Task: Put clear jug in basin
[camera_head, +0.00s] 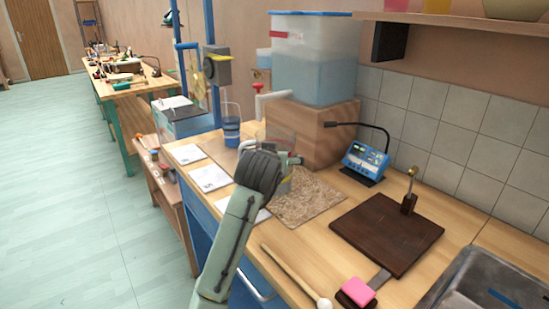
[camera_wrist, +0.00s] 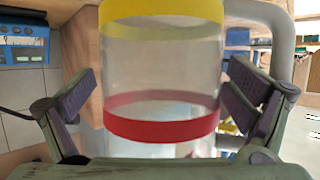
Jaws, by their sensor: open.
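A clear jug (camera_wrist: 162,70) with a yellow band at its top and a red band lower down fills the middle of the wrist view. My gripper (camera_wrist: 160,92) is open, with one finger on each side of the jug; I cannot tell whether either touches it. In the head view my gripper (camera_head: 291,163) is over the worktop in front of the wooden box, and my arm hides most of the jug. A grey metal basin (camera_head: 452,272) is set in the counter at the lower right, partly cut off by the frame.
A big water tank (camera_head: 312,60) stands on the wooden box (camera_head: 318,132), with a pale pipe (camera_head: 272,98) at its side. A meter (camera_head: 366,160), dark board (camera_head: 386,232), pink sponge (camera_head: 357,290) and stick (camera_head: 292,272) lie towards the basin.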

